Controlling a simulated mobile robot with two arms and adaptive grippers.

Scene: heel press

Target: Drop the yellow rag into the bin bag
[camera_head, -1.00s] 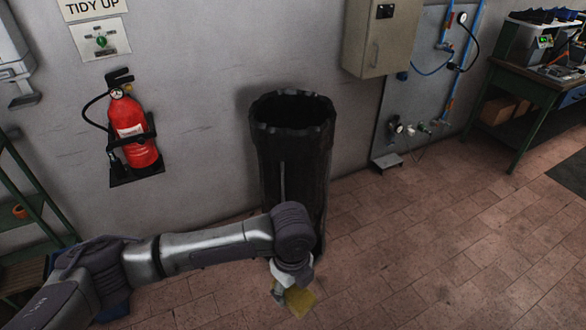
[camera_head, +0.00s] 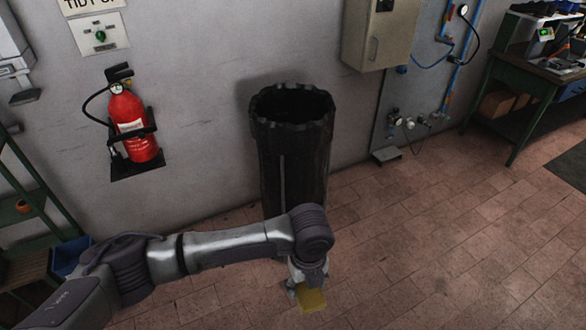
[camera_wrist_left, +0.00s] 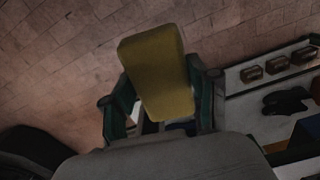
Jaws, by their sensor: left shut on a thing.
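The yellow rag (camera_head: 312,300) is held in my left gripper (camera_head: 306,287), low in front of the bin in the head view. In the left wrist view the rag (camera_wrist_left: 157,72) sits between the two fingers of the gripper (camera_wrist_left: 163,108), which are shut on it. The black bin bag (camera_head: 292,150) stands upright against the wall, its round mouth open at the top. The rag is in front of the bin bag and below its rim, outside it. My left forearm hides the lower part of the bin bag. My right gripper is not in view.
A red fire extinguisher (camera_head: 130,122) hangs on the wall left of the bin bag. A grey cabinet (camera_head: 378,35) and a panel with blue pipes are on the right. A green workbench (camera_head: 525,85) stands far right. The tiled floor (camera_head: 440,230) at right is clear.

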